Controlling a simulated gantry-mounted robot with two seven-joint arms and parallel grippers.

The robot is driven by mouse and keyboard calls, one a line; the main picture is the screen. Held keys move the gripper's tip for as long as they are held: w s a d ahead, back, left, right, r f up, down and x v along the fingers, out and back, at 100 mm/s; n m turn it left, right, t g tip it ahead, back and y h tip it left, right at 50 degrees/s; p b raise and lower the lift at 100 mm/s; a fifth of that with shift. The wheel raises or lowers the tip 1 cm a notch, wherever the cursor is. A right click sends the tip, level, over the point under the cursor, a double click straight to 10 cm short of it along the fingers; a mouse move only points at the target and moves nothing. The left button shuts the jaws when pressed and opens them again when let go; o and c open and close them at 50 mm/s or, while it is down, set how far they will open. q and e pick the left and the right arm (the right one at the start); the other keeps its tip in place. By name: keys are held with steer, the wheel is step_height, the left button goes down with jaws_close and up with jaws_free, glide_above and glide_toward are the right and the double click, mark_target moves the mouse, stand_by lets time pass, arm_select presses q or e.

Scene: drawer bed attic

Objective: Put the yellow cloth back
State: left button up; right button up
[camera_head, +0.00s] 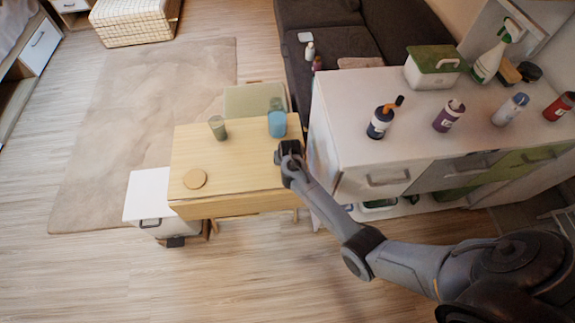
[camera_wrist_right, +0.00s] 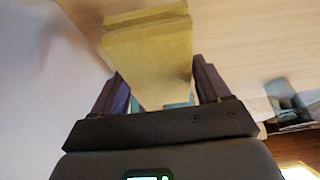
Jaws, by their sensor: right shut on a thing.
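My right gripper (camera_head: 289,150) is beside the right edge of the light wooden table, close to the white cabinet. In the right wrist view its two dark fingers stand on either side of a yellow folded cloth (camera_wrist_right: 148,55), which looks like a thick block. The gripper is shut on the cloth, and the cloth sticks out beyond the fingertips. In the head view I cannot make out the cloth at the gripper. My left gripper is not in view.
The wooden table (camera_head: 240,163) holds a round coaster (camera_head: 195,178), a greenish glass (camera_head: 217,128) and a blue jug (camera_head: 277,122). The white cabinet (camera_head: 340,120) carries several bottles and a green-lidded box (camera_head: 432,68). A white bin (camera_head: 147,195) stands left of the table.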

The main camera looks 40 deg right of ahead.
steer(key=shift+f+b, duration=0.45)
steer(key=shift+f, duration=1.1)
steer(key=shift+f, duration=0.2)
steer(key=o, duration=1)
steer(key=shift+s, duration=0.1)
steer(key=shift+r, duration=0.1)
